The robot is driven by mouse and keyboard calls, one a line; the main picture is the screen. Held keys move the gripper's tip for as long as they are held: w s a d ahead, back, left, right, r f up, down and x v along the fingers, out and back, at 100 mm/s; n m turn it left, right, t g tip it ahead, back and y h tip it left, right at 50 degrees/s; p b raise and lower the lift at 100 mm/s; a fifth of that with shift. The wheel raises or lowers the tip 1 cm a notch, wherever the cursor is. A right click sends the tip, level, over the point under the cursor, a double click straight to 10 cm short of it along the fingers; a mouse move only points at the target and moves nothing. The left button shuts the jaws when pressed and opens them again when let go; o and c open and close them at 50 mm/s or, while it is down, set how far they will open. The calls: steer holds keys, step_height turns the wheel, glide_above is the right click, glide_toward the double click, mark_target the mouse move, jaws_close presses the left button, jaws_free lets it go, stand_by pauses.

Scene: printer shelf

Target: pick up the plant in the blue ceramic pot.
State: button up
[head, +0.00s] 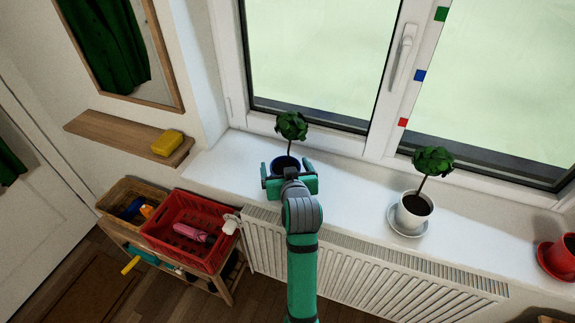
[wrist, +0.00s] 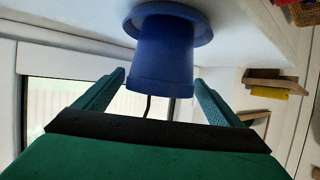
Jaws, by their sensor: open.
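The plant (head: 291,126) has a round green crown on a thin stem in a blue pot (head: 283,160) on the white windowsill. In the head view my gripper partly hides the pot. In the wrist view, which is upside down, the blue pot (wrist: 165,58) stands on a blue saucer (wrist: 178,20). My gripper (head: 287,168) is open, with one finger on each side of the pot. A gap shows between the pot and each finger in the wrist view (wrist: 158,82). The leaves are out of sight there.
A white pot with a plant (head: 414,209) stands to the right on the sill (head: 345,185), and a red pot (head: 558,256) farther right. The window (head: 320,55) rises behind. A radiator (head: 350,270) is below. A red crate (head: 180,245) and a shelf (head: 125,138) are at the left.

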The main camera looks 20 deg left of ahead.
steer(key=shift+w+a+f, duration=0.1)
steer(key=shift+w+a, duration=0.05)
steer(key=shift+w, duration=0.2)
steer(key=shift+c, duration=0.3)
steer(key=c, duration=1.8)
steer(key=shift+r, duration=0.2)
